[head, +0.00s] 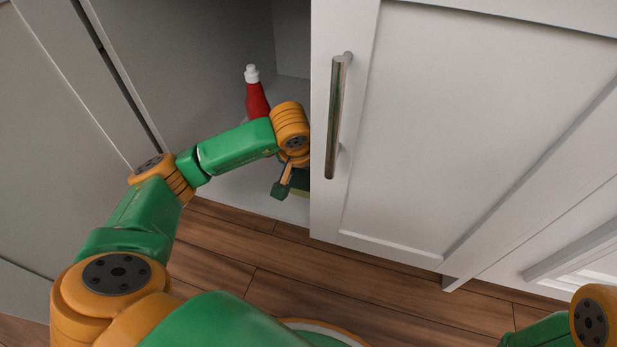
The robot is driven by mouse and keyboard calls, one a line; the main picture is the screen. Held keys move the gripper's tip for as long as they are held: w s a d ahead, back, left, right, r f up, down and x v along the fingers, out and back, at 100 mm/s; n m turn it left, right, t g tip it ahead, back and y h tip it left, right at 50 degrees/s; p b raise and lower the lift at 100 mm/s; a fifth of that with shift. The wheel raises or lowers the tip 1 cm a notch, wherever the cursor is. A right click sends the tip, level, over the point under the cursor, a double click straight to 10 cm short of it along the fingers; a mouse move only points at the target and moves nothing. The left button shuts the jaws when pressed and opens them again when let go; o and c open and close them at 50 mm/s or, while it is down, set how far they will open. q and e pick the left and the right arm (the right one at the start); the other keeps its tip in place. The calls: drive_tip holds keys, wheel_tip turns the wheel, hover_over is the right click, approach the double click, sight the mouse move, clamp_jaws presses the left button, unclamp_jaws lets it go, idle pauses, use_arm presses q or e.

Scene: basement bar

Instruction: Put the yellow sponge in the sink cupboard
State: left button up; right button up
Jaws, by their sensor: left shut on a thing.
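The sink cupboard (215,95) is open at the left of its white door (470,110), and part of its grey inside shows. My left arm reaches into this opening. My left gripper (288,188) is low inside, just above the cupboard floor, close to the door's left edge. It is shut on the yellow sponge (303,193), of which only a small yellowish strip shows. The door and the gripper hide the remainder, so I cannot tell whether the sponge touches the floor. My right gripper is out of view; only a piece of my right arm shows at the bottom right.
A red bottle with a white cap (256,94) stands inside the cupboard, behind my left forearm. The door's metal handle (337,115) sticks out just right of my left wrist. The wooden floor (370,280) in front looks clear.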

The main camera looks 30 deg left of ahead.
sight(304, 184)
use_arm(q)
drive_tip(key=shift+f, duration=0.1)
drive_tip(key=o, duration=1.2)
drive_tip(key=shift+c, duration=0.2)
drive_tip(key=p+v, duration=0.1)
drive_tip(key=v, duration=0.1)
drive_tip(key=p+v, duration=0.2)
drive_tip(key=v, duration=0.1)
drive_tip(key=p+v, duration=0.2)
drive_tip(key=shift+w+r, duration=0.15)
drive_tip(key=shift+r, duration=0.2)
drive_tip(key=shift+r+p, duration=0.2)
drive_tip(key=shift+p, duration=0.15)
drive_tip(key=shift+s, duration=0.25)
drive_tip(key=shift+f, duration=0.1)
